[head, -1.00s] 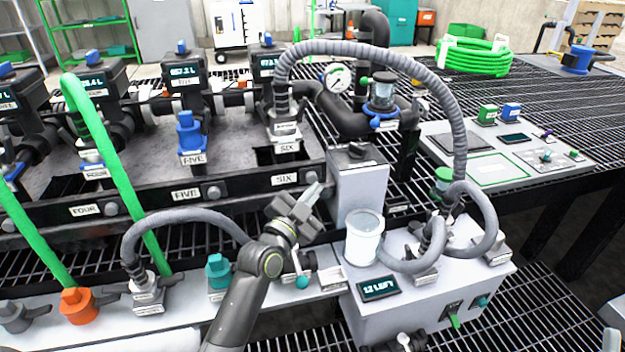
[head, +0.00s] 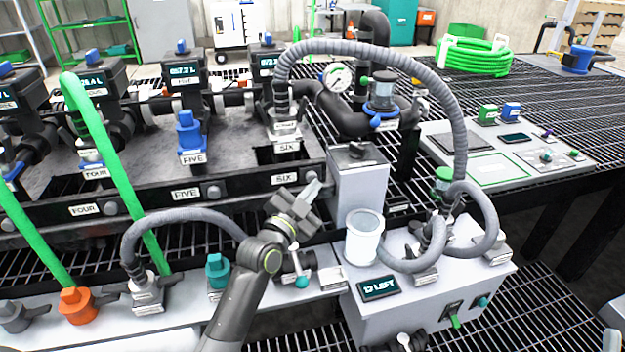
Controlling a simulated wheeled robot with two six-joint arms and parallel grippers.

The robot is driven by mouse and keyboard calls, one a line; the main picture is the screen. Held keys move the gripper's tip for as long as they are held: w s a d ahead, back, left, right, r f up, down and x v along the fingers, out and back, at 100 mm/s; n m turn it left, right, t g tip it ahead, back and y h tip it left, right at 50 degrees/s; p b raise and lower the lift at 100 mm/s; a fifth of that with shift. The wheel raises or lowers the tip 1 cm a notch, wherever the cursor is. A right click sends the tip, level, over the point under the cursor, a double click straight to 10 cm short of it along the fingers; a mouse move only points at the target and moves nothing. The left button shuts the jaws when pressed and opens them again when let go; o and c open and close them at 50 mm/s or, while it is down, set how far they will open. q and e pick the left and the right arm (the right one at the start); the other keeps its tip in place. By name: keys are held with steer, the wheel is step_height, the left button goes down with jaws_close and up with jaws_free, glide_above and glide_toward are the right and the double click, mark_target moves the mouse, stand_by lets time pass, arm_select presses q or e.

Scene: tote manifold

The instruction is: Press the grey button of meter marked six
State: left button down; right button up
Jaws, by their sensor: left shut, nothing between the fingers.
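Meter six (head: 267,62) stands at the back with a dark body, a small lit display and a blue top. A SIX tag (head: 287,179) sits on the dark front rail, and another SIX plate (head: 286,147) lies above it. My left gripper (head: 313,187) is shut and empty, its tip just right of the rail's SIX tag. Similar round grey buttons show beside the FIVE tag (head: 186,194) and the FOUR tag (head: 86,210). My right gripper is not in view.
A grey box (head: 357,195) stands just right of my gripper. A white cup (head: 364,238) and a box with a lit display (head: 379,287) are to the lower right. A grey hose (head: 450,110) arches overhead, and a green hose (head: 110,165) crosses the left side.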

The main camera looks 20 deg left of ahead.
arm_select(q)
steer(key=shift+w+a, duration=0.3)
steer(key=shift+w, duration=0.2)
stand_by(0.8)
steer(key=shift+s, duration=0.1)
steer(key=shift+s+d, duration=0.55)
steer(key=shift+s, duration=0.2)
steer(key=shift+s+d+b, duration=0.4)
steer(key=shift+s+d, duration=0.3)
steer(key=shift+s, duration=0.35)
steer(key=shift+s+d+b, duration=0.35)
steer(key=shift+s+d, duration=0.35)
steer(key=shift+s, duration=0.35)
